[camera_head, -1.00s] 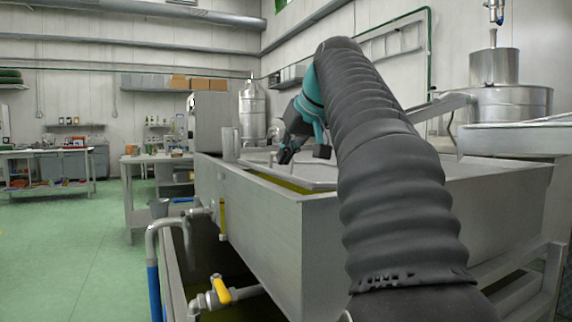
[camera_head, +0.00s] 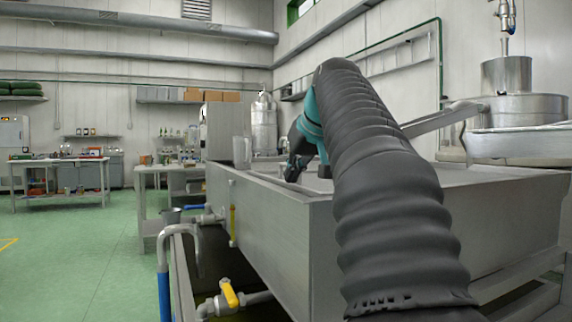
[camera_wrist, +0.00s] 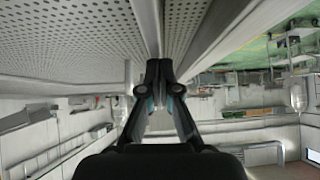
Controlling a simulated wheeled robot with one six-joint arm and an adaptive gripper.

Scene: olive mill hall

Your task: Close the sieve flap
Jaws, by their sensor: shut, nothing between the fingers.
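A perforated metal sheet (camera_wrist: 65,38), apparently the sieve flap, fills the upper left of that view. A narrower perforated strip (camera_wrist: 182,22) lies right of the edge. I cannot tell whether the fingers touch the sheet. In the head view the sheet cannot be made out, so its angle is unclear.
A clear jug (camera_head: 242,151) stands at the tank's far left end. Pipes and a yellow-handled valve (camera_head: 230,293) stick out at its left. A steel vessel (camera_head: 515,108) with a chute stands at the right. Open green floor (camera_head: 75,255) lies left.

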